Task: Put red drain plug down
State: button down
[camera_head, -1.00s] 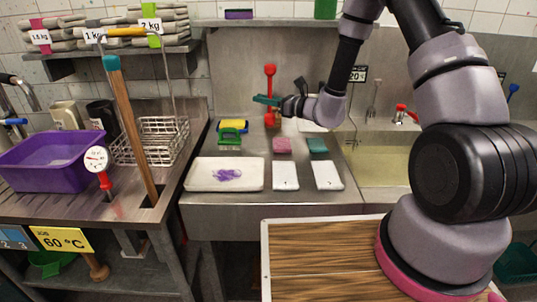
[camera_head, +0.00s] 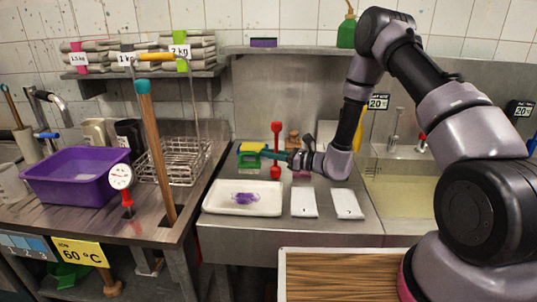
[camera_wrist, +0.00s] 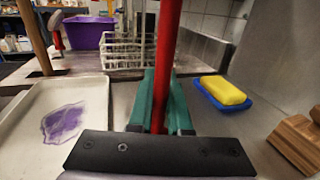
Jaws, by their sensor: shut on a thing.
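The red drain plug (camera_head: 276,141) is a tall red rod with a knob at its top and a wider red foot. My gripper (camera_head: 270,155) is shut on its rod, with the teal fingers on either side. The plug is upright over the steel counter, behind the white tray (camera_head: 215,208). In the wrist view the red rod (camera_wrist: 168,50) runs up between the teal fingers (camera_wrist: 160,105). Its foot is hidden there by my gripper. I cannot tell whether the foot touches the counter.
A yellow sponge (camera_wrist: 225,90) on a blue dish lies near the plug. Two white cards (camera_head: 304,203) lie right of the tray. A wire rack (camera_head: 185,162), purple tub (camera_head: 75,187) and dial thermometer (camera_head: 121,178) stand left. The sink (camera_head: 405,200) holds yellowish liquid at right.

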jog(key=shift+f, duration=0.15)
jog(key=c, duration=0.9)
grip_release()
jog(key=shift+o, duration=0.2)
jog(key=v, duration=1.2)
jog(key=shift+r, duration=0.25)
jog(key=s+d+r+n+g+h, duration=0.1)
jog(key=s+r+n+g+h, duration=0.1)
jog(key=s+r+n+g, duration=0.5)
jog(key=s+r+n+g+h, duration=0.15)
jog(key=s+r+n, duration=0.3)
jog(key=r, duration=0.65)
jog(key=s+d+r+n+t+h, duration=0.3)
jog(key=s+d+r+t+h, duration=0.1)
jog(key=d+r, duration=0.3)
jog(key=s+d+r+n+t+h, duration=0.3)
jog(key=s+d+r+t+h, duration=0.2)
jog(key=s+d+r+h, duration=0.2)
jog(key=shift+d+r, duration=0.6)
jog(key=shift+d, duration=0.55)
